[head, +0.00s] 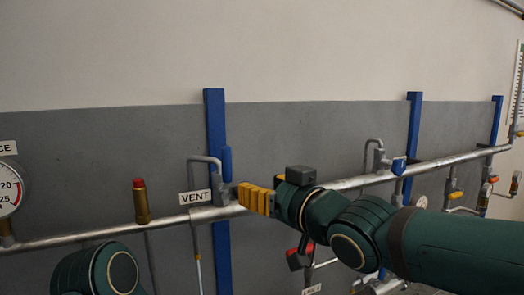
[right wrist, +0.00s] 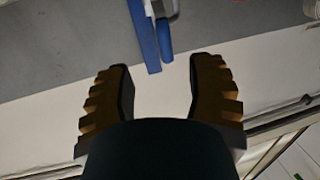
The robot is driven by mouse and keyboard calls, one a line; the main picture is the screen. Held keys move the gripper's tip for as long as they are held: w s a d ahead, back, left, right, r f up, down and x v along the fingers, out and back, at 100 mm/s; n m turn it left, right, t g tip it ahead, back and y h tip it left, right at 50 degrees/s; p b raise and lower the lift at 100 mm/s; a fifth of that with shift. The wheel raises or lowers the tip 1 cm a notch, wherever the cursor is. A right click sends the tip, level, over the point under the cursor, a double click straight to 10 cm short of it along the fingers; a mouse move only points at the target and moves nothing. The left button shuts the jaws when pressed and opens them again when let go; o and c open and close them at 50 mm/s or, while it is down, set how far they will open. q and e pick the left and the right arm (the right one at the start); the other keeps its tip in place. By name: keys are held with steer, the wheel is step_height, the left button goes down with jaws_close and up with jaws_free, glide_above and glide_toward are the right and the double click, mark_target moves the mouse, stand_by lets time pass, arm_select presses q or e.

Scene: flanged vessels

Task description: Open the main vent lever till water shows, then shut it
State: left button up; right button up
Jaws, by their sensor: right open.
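The vent lever (head: 227,163) is a blue handle standing upright on a small valve beside the VENT sign (head: 195,197). It also shows in the right wrist view (right wrist: 165,40), ahead of the fingers and apart from them. My right gripper (head: 252,198) has ochre ridged fingers and is just right of and below the lever in the head view. In the right wrist view its fingers (right wrist: 159,66) are spread with nothing between them. A grey bent outlet pipe (head: 205,159) rises by the valve. A thin pale vertical line shows below the sign; I cannot tell whether it is water or tube. My left gripper is out of view.
A long grey pipe (head: 80,237) runs along the wall. A blue post (head: 215,130) stands right behind the lever. A brass fitting with a red cap (head: 140,200) and a pressure gauge (head: 8,192) are at left. More valves, one with a blue lever (head: 399,166), are at right.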

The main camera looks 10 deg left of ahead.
mark_target(229, 160)
steer(key=r+x, duration=0.1)
steer(key=x, duration=0.3)
steer(key=r+p+x, duration=0.1)
steer(key=x, duration=0.3)
steer(key=r+x, duration=0.1)
steer(key=x, duration=0.4)
steer(key=shift+s+a, duration=0.1)
steer(key=shift+a, duration=0.1)
jaws_close()
